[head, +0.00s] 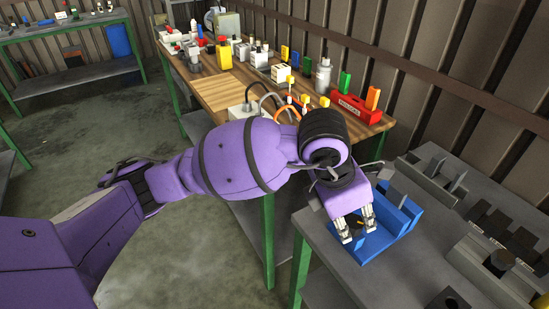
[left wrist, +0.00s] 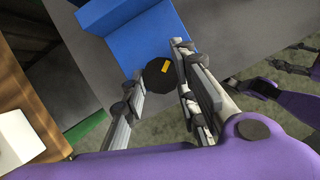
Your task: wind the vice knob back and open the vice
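The blue vice (head: 385,237) sits on the grey table's near left corner, and its blue body (left wrist: 130,40) fills the upper part of the left wrist view. The vice knob (left wrist: 158,74) is dark and round with a yellow mark. My left gripper (head: 357,228) reaches down at the vice. Its two fingers (left wrist: 160,76) stand on either side of the knob, with hardly any gap visible; I cannot tell whether both touch it. The fingers partly hide the knob in the head view. A purple arm end with dark fingers, seemingly my right gripper (left wrist: 285,75), shows at the left wrist view's right edge.
Dark and grey fixtures (head: 490,225) stand on the grey table right of the vice. A wooden bench (head: 220,92) behind holds bottles, blocks and a red holder (head: 352,109). The floor (head: 200,240) left of the grey table is clear.

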